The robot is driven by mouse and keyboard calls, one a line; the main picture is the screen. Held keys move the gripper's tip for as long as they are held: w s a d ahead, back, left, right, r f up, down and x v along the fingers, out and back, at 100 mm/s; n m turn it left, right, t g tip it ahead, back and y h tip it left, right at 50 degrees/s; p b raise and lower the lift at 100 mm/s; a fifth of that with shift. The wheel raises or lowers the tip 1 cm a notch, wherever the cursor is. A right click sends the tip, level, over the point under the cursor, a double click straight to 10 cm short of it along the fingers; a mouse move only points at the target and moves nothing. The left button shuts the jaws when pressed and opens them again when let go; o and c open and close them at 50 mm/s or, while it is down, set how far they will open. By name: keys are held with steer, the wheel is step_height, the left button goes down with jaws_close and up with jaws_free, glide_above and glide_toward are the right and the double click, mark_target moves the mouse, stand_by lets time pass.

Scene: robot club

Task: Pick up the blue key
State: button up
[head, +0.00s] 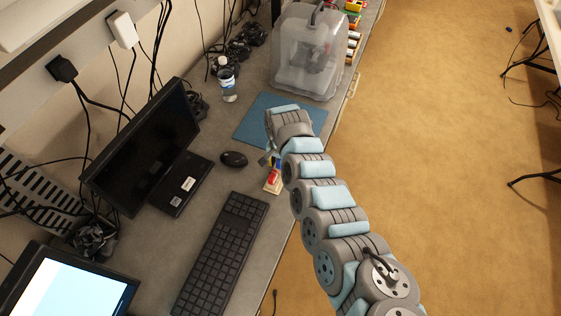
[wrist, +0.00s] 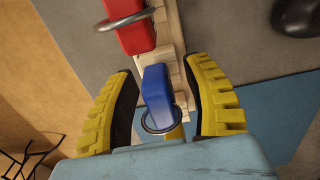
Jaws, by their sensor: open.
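The blue key (wrist: 156,88) shows in the wrist view as a blue block with a metal ring at its near end. It sits on a light wooden holder (wrist: 171,32). A red key (wrist: 130,30) with its own ring sits farther along the same holder. My gripper (wrist: 160,85) is open, with one yellow-padded finger on each side of the blue key and gaps between. Something yellow shows partly below the blue key's ring. In the head view the holder (head: 271,186) lies near the desk edge, with the red key (head: 276,173) on it; my arm partly hides this spot.
A black mouse (head: 233,159) and a keyboard (head: 220,250) lie left of the holder. A blue mat (head: 252,124) lies beyond it, with a clear bin (head: 305,60) and a bottle (head: 227,80) farther back. The floor (head: 450,160) to the right is open.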

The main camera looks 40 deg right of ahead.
jaws_close()
stand_by(0.3)
steer(key=shift+r, duration=0.15)
steer(key=shift+w+r+b, duration=0.1)
steer(key=shift+r+b, duration=0.25)
steer(key=shift+r, duration=0.6)
steer(key=s+r+p, duration=0.2)
steer(key=s+r, duration=0.8)
steer(key=s, duration=0.4)
steer(key=shift+d+r, duration=0.25)
steer(key=shift+r, duration=0.15)
steer(key=c, duration=0.8)
jaws_free()
steer(key=shift+s, duration=0.1)
steer(key=shift+c, duration=0.2)
